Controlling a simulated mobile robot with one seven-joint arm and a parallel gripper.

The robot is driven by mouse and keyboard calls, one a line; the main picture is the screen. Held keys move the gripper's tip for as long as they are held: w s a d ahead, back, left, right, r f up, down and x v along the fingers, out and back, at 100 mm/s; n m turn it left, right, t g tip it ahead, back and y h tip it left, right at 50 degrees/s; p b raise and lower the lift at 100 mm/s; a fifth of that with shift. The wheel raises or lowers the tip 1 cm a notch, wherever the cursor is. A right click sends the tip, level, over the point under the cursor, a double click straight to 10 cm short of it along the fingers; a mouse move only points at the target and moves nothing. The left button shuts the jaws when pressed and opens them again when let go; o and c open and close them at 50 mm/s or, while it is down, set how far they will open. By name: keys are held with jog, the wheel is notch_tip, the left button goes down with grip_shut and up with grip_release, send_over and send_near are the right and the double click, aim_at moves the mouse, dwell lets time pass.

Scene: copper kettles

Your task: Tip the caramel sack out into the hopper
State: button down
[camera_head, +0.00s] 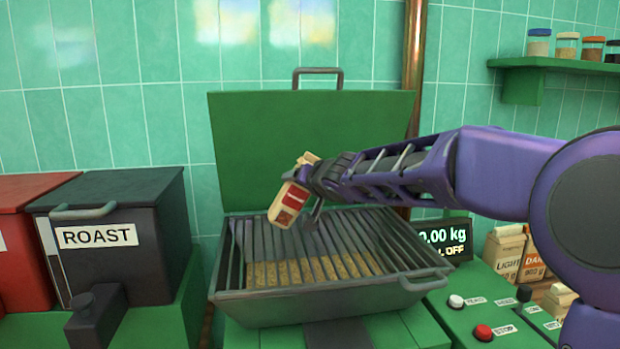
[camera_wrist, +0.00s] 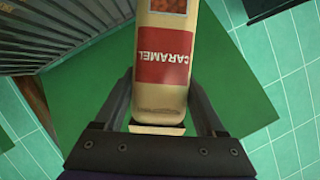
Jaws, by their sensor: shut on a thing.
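The caramel sack (camera_head: 290,200) is cream with a red label and is held tilted above the hopper, its lower end to the left. The wrist view shows the sack (camera_wrist: 164,95) with "CARAMEL" on the label, between the two fingers. My gripper (camera_head: 312,185) is shut on it; the gripper also shows in the wrist view (camera_wrist: 165,100). The hopper (camera_head: 310,305) is a grey box with slanted grate bars and a handle at its right. Tan grains show between the bars. Its green lid (camera_head: 300,140) stands open behind. I see nothing falling from the sack.
A black ROAST bin (camera_head: 120,270) and a red bin (camera_head: 25,220) stand at the left. A weight display (camera_head: 445,238), a red button (camera_head: 484,333) and a white button (camera_head: 456,301) are at the right. LIGHT (camera_head: 504,250) and DARK sacks (camera_head: 532,258) stand behind.

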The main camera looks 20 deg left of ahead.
aim_at(301, 212)
jog(key=f+m+y, duration=0.1)
jog(key=f, duration=0.1)
jog(key=a+f+m+y, duration=0.1)
jog(key=m, duration=0.1)
jog(key=f+m+y, duration=0.1)
jog(key=f+m, duration=0.1)
jog(key=shift+s+a+f+b, duration=0.3)
jog(key=shift+s+f, duration=0.05)
jog(key=shift+f+m, duration=0.3)
jog(key=shift+m, duration=0.3)
jog(key=shift+w+d+r+m+y+p, duration=0.15)
jog(key=shift+d+m+y+p, duration=0.15)
jog(key=shift+m+y+p, duration=0.3)
jog(key=m, duration=0.1)
jog(key=d+m, duration=0.1)
jog(key=f+m+t, duration=0.1)
jog(key=shift+w+d+m+y+b, duration=0.15)
jog(key=shift+w+m+y+b, duration=0.15)
jog(key=shift+m+y, duration=0.1)
jog(key=m, duration=0.1)
jog(key=m+t, duration=0.1)
jog(key=m+b, duration=0.1)
jog(key=shift+w+d+f+m+t+y, duration=0.25)
jog(key=shift+d+m+t+y, duration=0.05)
jog(key=shift+d+m, duration=0.1)
jog(key=m, duration=0.1)
jog(key=m+t+b, duration=0.1)
jog(key=m, duration=0.1)
jog(key=shift+w+d, duration=0.1)
jog(key=shift+d, duration=0.15)
